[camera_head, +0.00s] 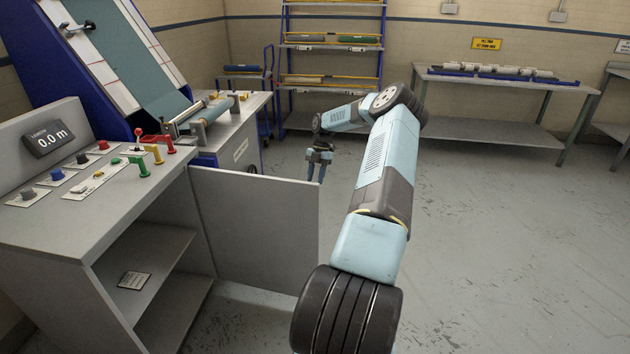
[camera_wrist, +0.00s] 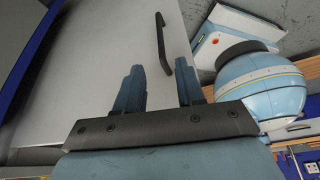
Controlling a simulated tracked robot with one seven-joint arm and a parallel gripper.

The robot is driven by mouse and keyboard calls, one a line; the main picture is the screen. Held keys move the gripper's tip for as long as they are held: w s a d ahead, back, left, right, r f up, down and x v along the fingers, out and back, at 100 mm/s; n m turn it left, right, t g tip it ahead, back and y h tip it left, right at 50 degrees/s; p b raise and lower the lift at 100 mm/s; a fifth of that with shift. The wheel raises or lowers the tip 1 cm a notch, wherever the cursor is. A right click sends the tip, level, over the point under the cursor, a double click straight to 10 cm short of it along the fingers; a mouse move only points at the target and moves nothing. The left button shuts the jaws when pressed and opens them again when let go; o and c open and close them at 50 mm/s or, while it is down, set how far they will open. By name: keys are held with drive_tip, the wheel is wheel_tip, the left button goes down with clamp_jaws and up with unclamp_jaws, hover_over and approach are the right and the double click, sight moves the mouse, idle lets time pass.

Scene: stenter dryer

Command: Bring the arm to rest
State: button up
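My arm reaches forward from the bottom middle of the head view and bends to the left at its far end. My gripper (camera_head: 316,172) hangs there, pointing down, over the grey floor by the free edge of an open cabinet door (camera_head: 260,228). In the wrist view my gripper (camera_wrist: 158,85) has its two blue-grey fingers well apart. Nothing is seen between them. Behind them is a pale grey panel (camera_wrist: 95,65) with a dark handle (camera_wrist: 161,45); I cannot tell whether the fingers touch it.
The control console (camera_head: 95,185) stands at left, with buttons, levers and an open shelf (camera_head: 150,265) below. The blue-framed machine (camera_head: 105,60) rises behind it. A shelf rack (camera_head: 330,60) and a workbench (camera_head: 500,80) line the back wall. The floor at right is clear.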

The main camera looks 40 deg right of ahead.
idle(0.4)
drive_tip(key=w+a+r+m+h, duration=0.2)
drive_tip(key=a+r+m+h, duration=0.1)
drive_tip(key=a+r, duration=1.2)
drive_tip(key=s+a+r+m+t+h, duration=0.1)
drive_tip(key=s+a+r+m, duration=0.25)
drive_tip(key=a+r, duration=0.35)
drive_tip(key=s+a+r+m+h, duration=0.2)
drive_tip(key=s+a+r, duration=0.3)
drive_tip(key=r, duration=0.4)
drive_tip(key=s+a+r+m+t, duration=0.2)
drive_tip(key=s+a+r+m, duration=0.25)
drive_tip(key=s+a, duration=0.2)
drive_tip(key=s+a+r+m+t, duration=0.1)
drive_tip(key=s+a+r+m, duration=0.2)
drive_tip(key=s+a+r, duration=0.35)
drive_tip(key=s+a+m+t+y, duration=0.1)
drive_tip(key=s+m, duration=0.2)
drive_tip(key=s, duration=0.6)
drive_tip(key=s+a+f+m+t, duration=0.1)
drive_tip(key=s+m, duration=0.3)
drive_tip(key=s, duration=0.5)
drive_tip(key=shift+s+a+f+t+y, duration=0.3)
drive_tip(key=shift+s+a+t+y, duration=0.1)
drive_tip(key=shift+t, duration=0.4)
